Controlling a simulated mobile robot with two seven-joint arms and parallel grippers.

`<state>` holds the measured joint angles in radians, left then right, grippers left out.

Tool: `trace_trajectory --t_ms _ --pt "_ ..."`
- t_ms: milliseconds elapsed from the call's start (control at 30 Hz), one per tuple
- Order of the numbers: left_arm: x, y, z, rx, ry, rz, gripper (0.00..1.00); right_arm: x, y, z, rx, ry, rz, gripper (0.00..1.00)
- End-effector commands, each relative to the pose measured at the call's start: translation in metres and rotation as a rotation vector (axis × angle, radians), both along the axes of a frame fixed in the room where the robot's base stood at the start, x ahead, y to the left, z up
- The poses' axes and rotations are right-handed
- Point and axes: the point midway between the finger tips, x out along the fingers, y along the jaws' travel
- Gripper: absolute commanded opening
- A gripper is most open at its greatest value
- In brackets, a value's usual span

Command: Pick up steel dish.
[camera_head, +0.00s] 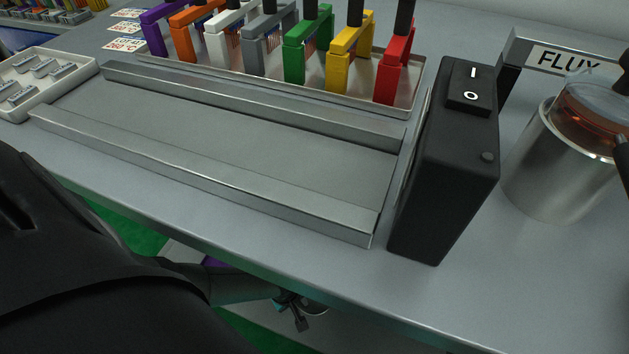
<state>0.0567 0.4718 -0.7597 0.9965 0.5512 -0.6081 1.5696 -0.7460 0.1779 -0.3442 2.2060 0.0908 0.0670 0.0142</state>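I cannot clearly make out a steel dish in the head view. A steel cylindrical container (555,180) stands at the right, with a glass vessel of amber liquid (590,115) at its top. My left gripper (298,318) is small and low in the picture, beyond the bench's front edge and partly hidden by my dark arm. A pale rounded shape shows beside it, too unclear to name. I cannot tell whether its fingers are open or shut. My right gripper is not in view.
A long steel channel tray (230,125) lies on the grey bench. A black switch box (445,165) stands between it and the steel container. Several coloured clamps stand in a rack (270,85) behind. A white tray of small parts (75,85) is at the left.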

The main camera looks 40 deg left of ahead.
Motion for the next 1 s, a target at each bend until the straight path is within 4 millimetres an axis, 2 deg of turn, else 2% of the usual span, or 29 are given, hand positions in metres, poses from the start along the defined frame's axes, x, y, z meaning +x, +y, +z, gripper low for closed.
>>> trace_trajectory --t_ms 33,233,1000 --pt "0.0001 0.0000 0.0000 0.000 0.000 0.000 0.22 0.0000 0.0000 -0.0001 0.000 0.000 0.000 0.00" --pt "0.0001 0.0000 0.0000 0.000 0.000 0.000 0.00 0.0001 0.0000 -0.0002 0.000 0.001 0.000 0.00" --pt "0.0000 -0.0001 0.0000 0.000 0.000 0.000 0.00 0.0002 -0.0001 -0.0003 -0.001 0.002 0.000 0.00"
